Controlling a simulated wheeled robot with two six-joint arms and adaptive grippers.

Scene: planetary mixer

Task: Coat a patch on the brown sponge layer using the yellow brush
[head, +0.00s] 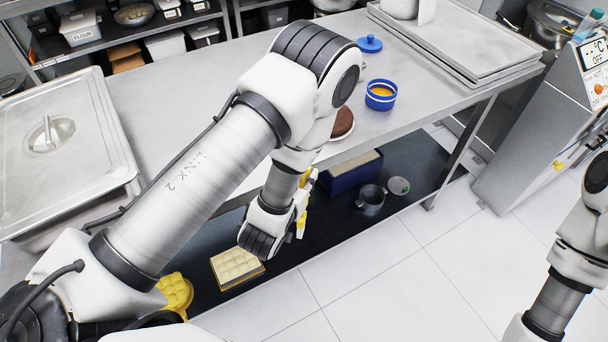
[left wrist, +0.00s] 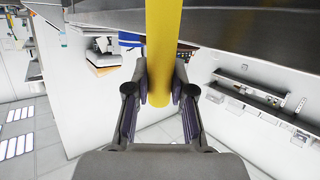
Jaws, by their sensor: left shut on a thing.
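The brown sponge layer (head: 343,123) lies on a white plate (head: 342,137) near the table's front edge in the head view. My left arm hides its left part. My left gripper (head: 302,203) is in front of and below the table edge, lower than the sponge layer and apart from it. It is shut on the yellow brush (head: 301,227). In the left wrist view the brush handle (left wrist: 162,40) runs between the two fingers (left wrist: 160,88). The brush's bristles cannot be made out. My right arm shows at the right edge; its gripper is out of view.
A blue bowl (head: 381,103) with orange contents stands right of the sponge layer, its blue lid (head: 369,44) behind it. Metal trays (head: 470,55) are at the back right, a lidded steel pan (head: 75,150) at left. A lower shelf (head: 330,222) holds moulds and a mug (head: 371,200).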

